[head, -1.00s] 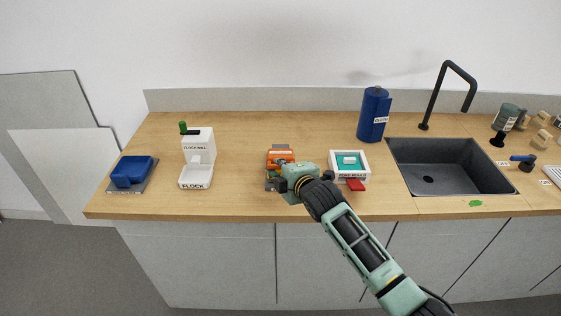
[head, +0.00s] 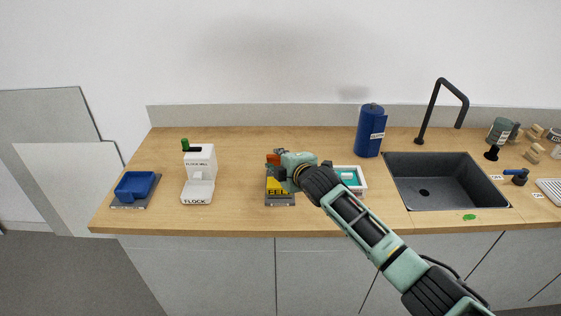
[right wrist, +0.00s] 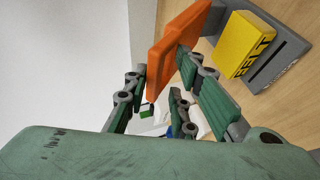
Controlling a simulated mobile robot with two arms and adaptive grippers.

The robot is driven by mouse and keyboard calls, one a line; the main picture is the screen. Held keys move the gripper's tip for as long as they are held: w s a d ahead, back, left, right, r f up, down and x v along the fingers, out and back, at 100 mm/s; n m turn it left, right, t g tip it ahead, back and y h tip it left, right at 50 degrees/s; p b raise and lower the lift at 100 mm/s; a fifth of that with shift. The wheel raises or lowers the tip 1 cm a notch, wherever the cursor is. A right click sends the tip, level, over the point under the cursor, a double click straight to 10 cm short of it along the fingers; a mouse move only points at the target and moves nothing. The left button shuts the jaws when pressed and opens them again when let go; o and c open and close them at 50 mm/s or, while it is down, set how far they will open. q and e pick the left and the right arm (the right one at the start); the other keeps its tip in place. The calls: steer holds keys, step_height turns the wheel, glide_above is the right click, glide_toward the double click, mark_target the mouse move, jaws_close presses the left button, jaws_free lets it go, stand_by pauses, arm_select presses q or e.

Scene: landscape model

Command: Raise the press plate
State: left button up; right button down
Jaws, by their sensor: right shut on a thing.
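The orange press plate (head: 272,158) stands raised and tilted at the back of its grey base (head: 281,201). A yellow block marked FELT (head: 278,185) lies uncovered on the base. In the right wrist view the plate (right wrist: 180,35) is up off the yellow block (right wrist: 243,43), with the base (right wrist: 288,50) beyond. My right gripper (head: 281,168) is shut on the press plate; it partly hides the plate in the head view. Its green fingers (right wrist: 168,72) also show at the plate in the right wrist view. My left gripper is not in view.
The white pond mould (head: 353,178) stands right of the press, partly behind my right arm. A white flock mill (head: 199,176) and a blue item (head: 135,187) stand left. A blue bottle (head: 370,133) and dark sink (head: 445,181) are on the right.

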steer(key=shift+w+d+r, duration=0.1)
steer(key=shift+w+r, duration=0.05)
steer(key=shift+r, duration=0.3)
steer(key=shift+w+d+r, duration=0.1)
steer(key=shift+w+r, duration=0.05)
steer(key=shift+r, duration=0.3)
steer(key=c, duration=1.8)
jaws_free()
steer(key=shift+a, duration=0.1)
steer(key=shift+w+f, duration=0.15)
steer(key=shift+w, duration=0.05)
steer(key=shift+s+d, duration=0.2)
steer(key=shift+s, duration=0.3)
steer(key=v, duration=1.1)
steer(key=shift+s+f, duration=0.15)
steer(key=shift+f, duration=0.3)
steer(key=shift+a, duration=0.15)
